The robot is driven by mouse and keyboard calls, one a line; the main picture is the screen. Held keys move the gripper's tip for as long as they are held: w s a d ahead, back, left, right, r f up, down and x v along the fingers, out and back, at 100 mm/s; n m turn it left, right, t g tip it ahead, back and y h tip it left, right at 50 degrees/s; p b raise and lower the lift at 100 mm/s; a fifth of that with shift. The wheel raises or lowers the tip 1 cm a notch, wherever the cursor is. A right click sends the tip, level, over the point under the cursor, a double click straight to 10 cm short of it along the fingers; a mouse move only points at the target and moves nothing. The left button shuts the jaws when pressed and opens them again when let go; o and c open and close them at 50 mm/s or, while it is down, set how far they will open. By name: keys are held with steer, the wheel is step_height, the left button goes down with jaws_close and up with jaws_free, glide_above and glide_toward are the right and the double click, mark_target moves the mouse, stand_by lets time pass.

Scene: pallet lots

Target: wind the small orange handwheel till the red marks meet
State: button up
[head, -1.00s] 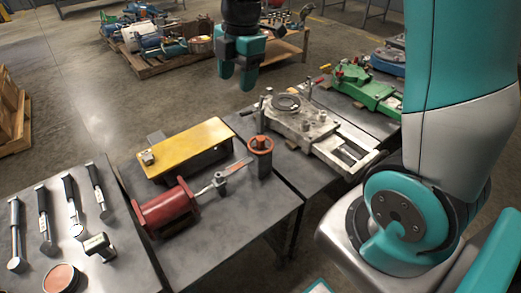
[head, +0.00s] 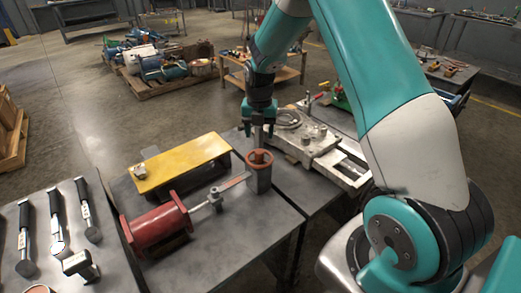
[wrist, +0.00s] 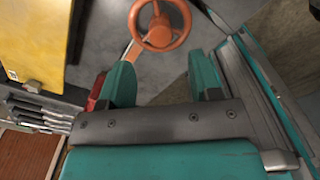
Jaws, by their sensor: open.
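The small orange handwheel (head: 259,159) lies flat on top of a grey post on the dark workbench. In the wrist view the handwheel (wrist: 160,25) shows its rim and spokes at the top, ahead of my fingers. My gripper (head: 260,131) is open and empty, pointing down just behind the wheel in the head view, apart from it. In the wrist view my gripper (wrist: 162,78) has its two teal fingers spread wide. An orange-red strip (head: 233,182) runs from near the post toward a red cylinder (head: 157,225). I cannot make out the red marks.
A yellow plate (head: 181,160) on legs stands left of the wheel. A pale metal fixture (head: 304,138) is on the neighbouring bench to the right, close to my gripper. Several hand tools lie on the left table (head: 98,264). The front of the wheel's bench is clear.

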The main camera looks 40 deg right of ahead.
mark_target(260, 150)
step_height(260, 150, down, 7)
steer(key=shift+f, duration=0.1)
stand_by(0.3)
steer(key=c, duration=0.9)
